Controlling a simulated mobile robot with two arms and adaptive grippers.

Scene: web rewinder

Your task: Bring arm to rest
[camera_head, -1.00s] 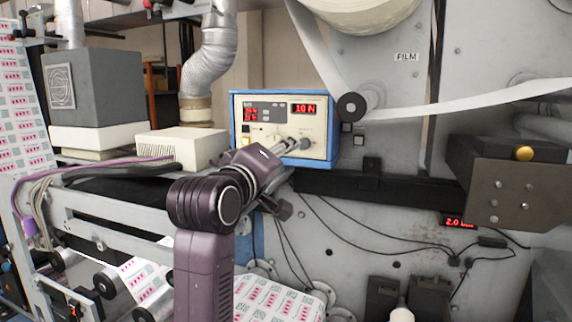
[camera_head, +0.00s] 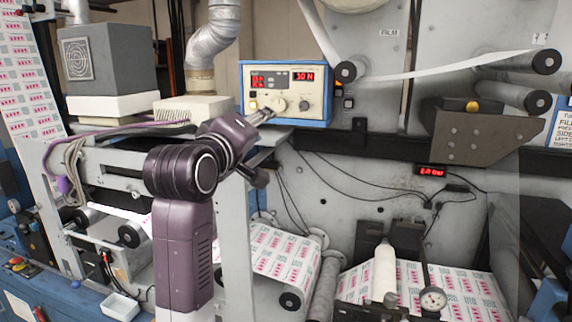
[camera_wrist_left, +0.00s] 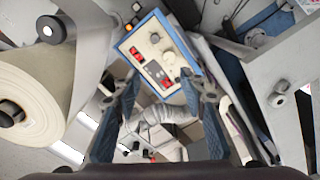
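My left arm rises from the lower middle of the head view. Its gripper (camera_head: 264,115) is in front of the lower left part of the blue-framed control box (camera_head: 316,122). In the left wrist view the two fingers of the left gripper (camera_wrist_left: 160,88) stand apart with nothing between them. The control box (camera_wrist_left: 150,33) shows beyond them, with its dials facing the camera. The box's red display (camera_head: 303,76) reads about 30 N. A dark knob (camera_head: 303,105) on its right side is clear of the gripper. My right gripper is not in view.
A pale vented box (camera_head: 195,108) and a grey unit (camera_head: 108,58) stand left of the control box. A dark bracket (camera_head: 482,136) sticks out at right. Printed web (camera_head: 285,250) and rollers lie below. Cables hang on the grey machine wall (camera_head: 345,185).

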